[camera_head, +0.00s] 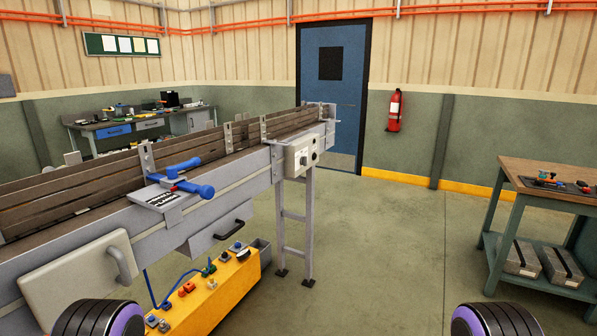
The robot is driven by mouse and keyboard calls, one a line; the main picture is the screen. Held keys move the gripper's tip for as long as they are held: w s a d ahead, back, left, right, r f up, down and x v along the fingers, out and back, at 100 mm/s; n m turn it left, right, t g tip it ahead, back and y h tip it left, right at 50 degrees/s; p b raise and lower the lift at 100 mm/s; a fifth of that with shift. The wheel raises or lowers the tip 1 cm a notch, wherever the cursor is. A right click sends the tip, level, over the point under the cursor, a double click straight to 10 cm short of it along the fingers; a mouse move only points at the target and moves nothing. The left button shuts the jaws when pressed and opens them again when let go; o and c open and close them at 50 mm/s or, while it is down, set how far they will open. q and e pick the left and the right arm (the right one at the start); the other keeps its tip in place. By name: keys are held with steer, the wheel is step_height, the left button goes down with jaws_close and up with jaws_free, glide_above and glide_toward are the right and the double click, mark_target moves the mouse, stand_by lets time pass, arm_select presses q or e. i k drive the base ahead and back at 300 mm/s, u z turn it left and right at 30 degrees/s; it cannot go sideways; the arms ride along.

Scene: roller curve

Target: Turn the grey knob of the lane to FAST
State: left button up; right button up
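A light grey control box (300,157) is mounted on the side of the conveyor lane (240,165), near its far end. No FAST marking is legible, and I cannot read the setting. Neither of my grippers is in view; only dark, purple-rimmed parts of my arms show at the bottom edge.
A blue handle (196,189) sticks out from the lane's near side. A yellow panel (225,290) with several buttons stands below. A workbench (560,180) is at the right. The floor (390,240) between lane and workbench is clear. A blue door (333,85) stands behind.

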mark_target(303, 159)
steer(key=z, duration=0.8)
steer(key=i, duration=1.2)
steer(key=z, duration=0.55)
steer(key=i, duration=0.9)
steer(key=u, duration=1)
steer(key=i, duration=0.8)
steer(key=u, duration=0.7)
